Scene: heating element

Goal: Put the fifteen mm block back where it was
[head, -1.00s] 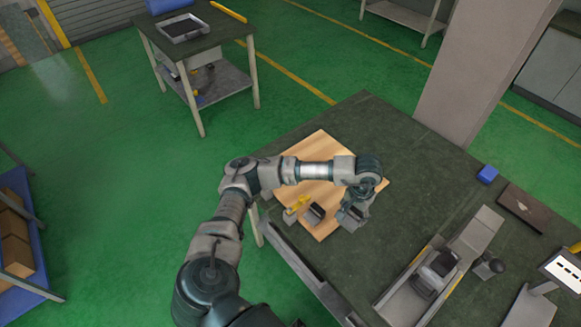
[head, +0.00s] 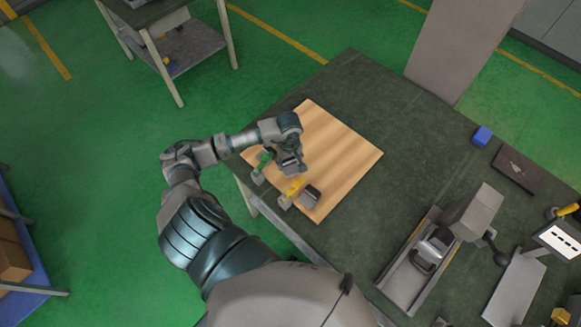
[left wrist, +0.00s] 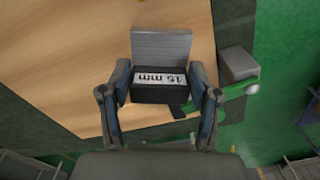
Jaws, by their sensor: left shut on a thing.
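The fifteen mm block (left wrist: 160,78) is grey with a dark front and a white "15 mm" label, which reads upside down in the left wrist view. My left gripper (left wrist: 160,92) is shut on it, one finger on each side. In the head view my left gripper (head: 290,168) is over the left part of a wooden board (head: 335,150) and mostly hides the block. A green-handled piece (head: 263,161) is just left of it; its green handle (left wrist: 232,91) is close beside the block. I cannot tell whether the block touches the board. My right gripper is not in view.
A yellow-handled piece (head: 292,188) and a dark grey block (head: 310,196) stand at the board's near edge. The board's right side is clear. A vise-like device (head: 432,250), a blue block (head: 482,136) and a dark flat box (head: 515,168) are farther right.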

